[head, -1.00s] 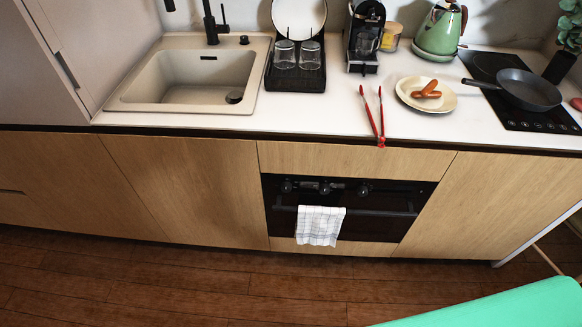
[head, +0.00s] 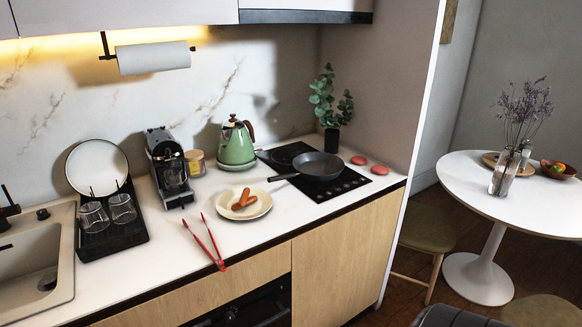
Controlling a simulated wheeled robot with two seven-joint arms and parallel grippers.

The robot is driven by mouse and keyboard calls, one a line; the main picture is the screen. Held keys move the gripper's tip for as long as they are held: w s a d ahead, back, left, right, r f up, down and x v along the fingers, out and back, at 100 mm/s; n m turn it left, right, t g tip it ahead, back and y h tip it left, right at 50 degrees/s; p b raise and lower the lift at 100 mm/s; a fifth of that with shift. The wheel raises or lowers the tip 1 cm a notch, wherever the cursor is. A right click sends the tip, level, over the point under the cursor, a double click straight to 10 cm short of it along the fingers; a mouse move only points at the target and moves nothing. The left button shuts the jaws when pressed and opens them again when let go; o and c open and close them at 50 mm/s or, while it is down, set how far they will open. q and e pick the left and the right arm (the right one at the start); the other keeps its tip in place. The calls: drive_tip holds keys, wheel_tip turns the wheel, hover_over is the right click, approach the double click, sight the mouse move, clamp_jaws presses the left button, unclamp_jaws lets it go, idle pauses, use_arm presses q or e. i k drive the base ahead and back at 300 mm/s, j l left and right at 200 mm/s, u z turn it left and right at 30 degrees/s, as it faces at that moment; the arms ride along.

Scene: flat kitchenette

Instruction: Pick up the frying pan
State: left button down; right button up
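The black frying pan (head: 319,167) sits upright on the dark cooktop (head: 347,185) at the right part of the counter. Its handle (head: 283,177) points left, over the cooktop's left edge towards the plate. The pan looks empty. Neither of my grippers shows in the head view, so nothing is seen touching the pan.
A plate (head: 262,208) with sausages and red tongs (head: 204,243) lie left of the pan. A green kettle (head: 236,147) and a potted plant (head: 331,110) stand behind. Red round pieces (head: 378,170) lie right of it. A side wall bounds the counter's right end.

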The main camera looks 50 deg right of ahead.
sight(315, 166)
drive_tip(key=z, duration=1.65)
drive_tip(key=i+l, duration=0.1)
